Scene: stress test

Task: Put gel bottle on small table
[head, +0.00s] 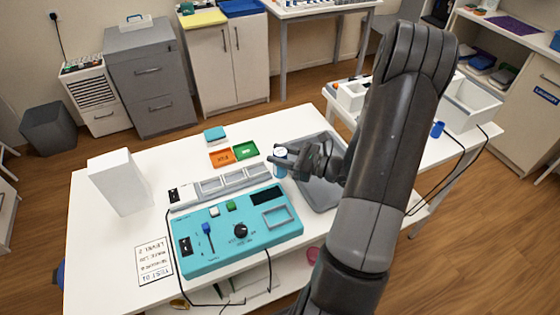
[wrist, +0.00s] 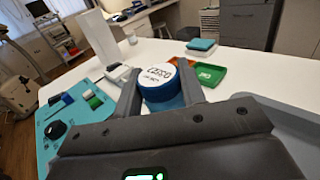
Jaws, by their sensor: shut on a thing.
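My gripper (head: 281,161) is above the white table (head: 115,232), by the back right corner of the teal panel. It is shut on a round blue bottle with a white lettered top, which I take for the gel bottle (head: 280,150). In the wrist view the bottle (wrist: 153,77) sits between the two fingers of my gripper (wrist: 160,88). Its lower part is hidden there by the gripper body. A smaller white table (head: 440,158) stands at the right, partly behind my arm, with a white bin on it; I cannot tell if it is the small table named.
The teal control panel (head: 200,262) and a tall white box (head: 118,182) stand on the table. A grey tray (head: 318,194) lies beneath my gripper, at right. Orange (head: 221,158) and green (head: 245,150) trays lie behind. The table's left front is mostly clear around a paper sheet.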

